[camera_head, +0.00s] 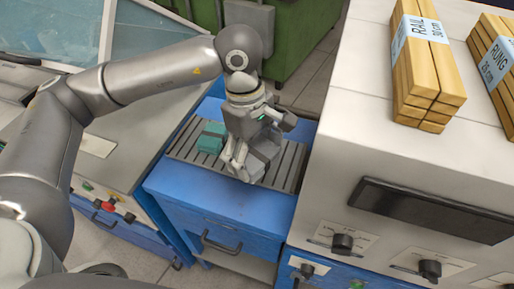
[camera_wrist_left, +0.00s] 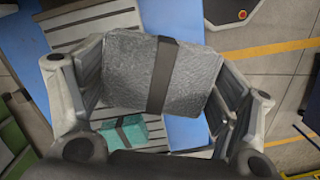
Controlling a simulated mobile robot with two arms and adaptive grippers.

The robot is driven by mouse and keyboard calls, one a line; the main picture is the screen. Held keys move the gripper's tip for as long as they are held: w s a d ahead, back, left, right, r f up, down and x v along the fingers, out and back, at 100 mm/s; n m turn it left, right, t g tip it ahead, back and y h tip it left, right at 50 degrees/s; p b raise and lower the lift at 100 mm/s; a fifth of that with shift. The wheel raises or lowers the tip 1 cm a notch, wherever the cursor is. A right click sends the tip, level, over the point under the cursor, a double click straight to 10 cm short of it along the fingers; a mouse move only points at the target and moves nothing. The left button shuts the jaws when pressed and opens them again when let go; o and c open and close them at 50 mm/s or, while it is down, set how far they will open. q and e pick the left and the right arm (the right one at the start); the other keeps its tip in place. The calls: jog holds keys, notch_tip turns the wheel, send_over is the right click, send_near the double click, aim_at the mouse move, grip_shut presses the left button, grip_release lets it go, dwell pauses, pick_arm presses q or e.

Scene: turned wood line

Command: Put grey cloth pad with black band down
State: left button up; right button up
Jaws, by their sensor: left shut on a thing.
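The grey cloth pad (camera_wrist_left: 125,75) with its black band is between the fingers of my left gripper (camera_head: 247,162), which is shut on it. In the left wrist view the pad fills the middle, with a finger at each side. In the head view the pad (camera_head: 264,159) is partly hidden by the gripper, over the grey slatted top (camera_head: 288,178) of the blue cabinet. I cannot tell whether it touches the slats. My right gripper is not in view.
A teal pad with a dark band (camera_head: 211,138) lies on the slats just left of my gripper. A pale machine housing (camera_head: 345,130) rises on the right, carrying wood bundles (camera_head: 428,75). Bare slats show to the right of the gripper.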

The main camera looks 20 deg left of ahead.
aim_at(256, 137)
pick_arm(q)
jog(key=w, duration=0.1)
jog(key=w+a+f+p, duration=0.1)
jog(key=w, duration=0.2)
jog(key=shift+w+a+f, duration=0.15)
jog(key=shift+f, duration=0.1)
jog(key=w+f, duration=0.1)
jog(key=w+f+p, duration=0.1)
jog(key=w+f, duration=0.1)
jog(key=w+a+f+p, duration=0.1)
jog(key=f, duration=0.1)
jog(key=shift+w+a+f, duration=0.1)
jog(key=shift+w+f, duration=0.15)
jog(key=shift+w+a+f, duration=0.2)
jog(key=shift+w+f, duration=0.25)
jog(key=shift+f, duration=0.3)
notch_tip(256, 137, down, 2)
jog(key=shift+f+p, duration=0.15)
jog(key=shift+p, duration=0.4)
jog(key=shift+f, duration=0.25)
jog(key=shift+f+b, duration=0.2)
jog(key=shift+b, duration=0.15)
jog(key=o, duration=0.9)
jog(key=shift+r, duration=0.1)
